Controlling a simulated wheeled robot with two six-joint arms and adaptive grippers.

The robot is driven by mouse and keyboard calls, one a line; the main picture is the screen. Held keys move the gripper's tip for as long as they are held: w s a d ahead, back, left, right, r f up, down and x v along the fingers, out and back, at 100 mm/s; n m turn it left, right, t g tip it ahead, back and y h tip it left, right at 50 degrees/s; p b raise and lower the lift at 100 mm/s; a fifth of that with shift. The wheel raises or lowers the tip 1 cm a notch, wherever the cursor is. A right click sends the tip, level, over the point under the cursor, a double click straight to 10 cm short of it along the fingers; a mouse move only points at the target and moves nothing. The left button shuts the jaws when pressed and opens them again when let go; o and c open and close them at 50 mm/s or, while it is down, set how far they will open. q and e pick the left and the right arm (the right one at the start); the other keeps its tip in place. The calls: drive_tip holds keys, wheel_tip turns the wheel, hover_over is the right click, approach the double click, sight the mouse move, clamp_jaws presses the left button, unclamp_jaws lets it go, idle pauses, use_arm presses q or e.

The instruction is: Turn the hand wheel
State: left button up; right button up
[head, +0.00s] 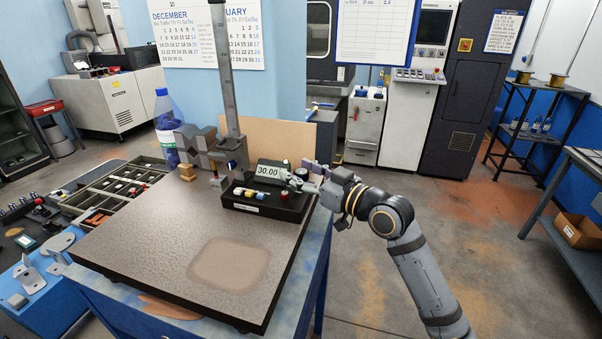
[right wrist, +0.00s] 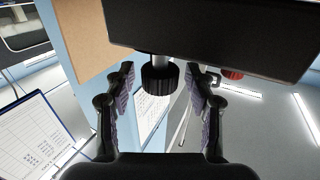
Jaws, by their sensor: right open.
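A black ribbed knob on a short metal shaft, which looks like the hand wheel (right wrist: 159,80), shows in the right wrist view. It sticks out of a dark box (right wrist: 215,35). My right gripper (right wrist: 160,88) is open, with one finger on each side of the knob and a visible gap to each. In the head view my right gripper (head: 309,177) is at the right side of the display unit (head: 268,171), which reads 30.00. The knob is hard to make out there, close to the fingers. My left gripper is not in view.
A dark tray (head: 262,210) with coloured parts sits at the granite plate's (head: 150,240) right edge. A tall metal column (head: 226,80) stands behind. A red knob (right wrist: 232,75) is right of the fingers in the wrist view. The plate's front is clear.

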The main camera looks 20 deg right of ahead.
drive_tip(key=shift+c, duration=0.4)
clamp_jaws()
drive_tip(key=shift+r+m+h+p, duration=0.2)
drive_tip(key=shift+m+h+p, duration=0.2)
drive_tip(key=shift+p, duration=0.3)
drive_tip(key=shift+t+h+p, duration=0.35)
drive_tip(key=shift+t+h, duration=0.05)
drive_tip(key=shift+f+m+h, duration=0.15)
drive_tip(key=shift+m+h, duration=0.15)
drive_tip(key=shift+m, duration=0.1)
drive_tip(key=shift+o, duration=0.4)
unclamp_jaws()
